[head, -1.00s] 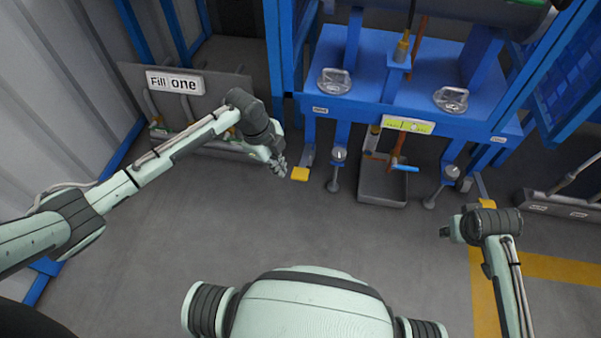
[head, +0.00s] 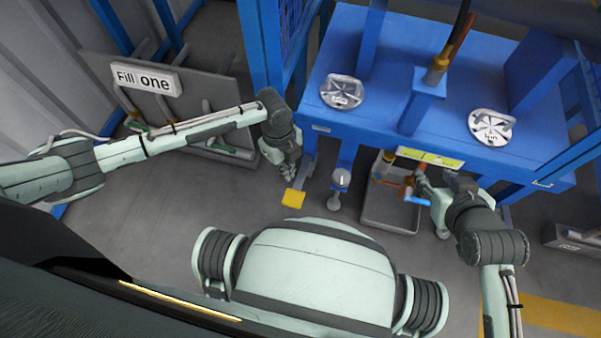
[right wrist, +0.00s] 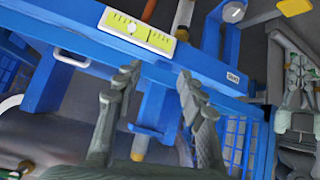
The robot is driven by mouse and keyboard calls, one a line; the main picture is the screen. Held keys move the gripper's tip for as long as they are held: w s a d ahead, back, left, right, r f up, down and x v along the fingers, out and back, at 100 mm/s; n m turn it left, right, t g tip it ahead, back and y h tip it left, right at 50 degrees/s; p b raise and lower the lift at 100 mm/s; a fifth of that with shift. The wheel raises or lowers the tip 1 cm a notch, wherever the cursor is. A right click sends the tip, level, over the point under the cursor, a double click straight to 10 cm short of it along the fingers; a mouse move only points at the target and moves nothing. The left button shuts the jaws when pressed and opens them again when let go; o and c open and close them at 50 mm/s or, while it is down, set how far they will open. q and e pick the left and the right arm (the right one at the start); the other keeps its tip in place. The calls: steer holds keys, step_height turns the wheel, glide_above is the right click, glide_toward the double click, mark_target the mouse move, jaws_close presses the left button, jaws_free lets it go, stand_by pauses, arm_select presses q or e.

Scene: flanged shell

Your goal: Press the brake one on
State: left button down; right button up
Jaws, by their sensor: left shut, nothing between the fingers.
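A yellow pedal (head: 293,198) sits low at the foot of the blue frame's left post in the head view; I take it for the brake. My left gripper (head: 289,174) is shut and empty, pointing down just above the pedal in the picture. A small gap shows between them; their height difference is hard to tell. The pedal's tip also shows at the top edge of the right wrist view (right wrist: 294,5). My right gripper (head: 424,184) is beside the blue handle under the frame. In the right wrist view its fingers (right wrist: 158,82) are apart with nothing between them.
Floor before the pedal is clear.

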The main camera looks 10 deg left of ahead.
steer(key=w+a+r+t+y+b, duration=0.1)
steer(key=w+a+r+t+y, duration=0.15)
steer(key=a+r, duration=0.2)
steer(key=w+a+r+t+y+b, duration=0.1)
steer(key=w+a+r+t+b, duration=0.15)
steer(key=r, duration=0.35)
arm_select(q)
step_height(320, 180, down, 6)
steer(key=b, duration=0.2)
steer(key=shift+w+f, duration=0.25)
steer(key=shift+w, duration=0.15)
arm_select(e)
steer(key=s+a+r+t+y, duration=0.1)
steer(key=a+r+t, duration=0.1)
steer(key=r, duration=0.5)
steer(key=s+a+r+t+y, duration=0.2)
steer(key=r+t, duration=0.2)
steer(key=r, duration=0.3)
steer(key=shift+s+r+n, duration=0.2)
steer(key=shift+r+n, duration=0.1)
steer(key=shift+r, duration=0.05)
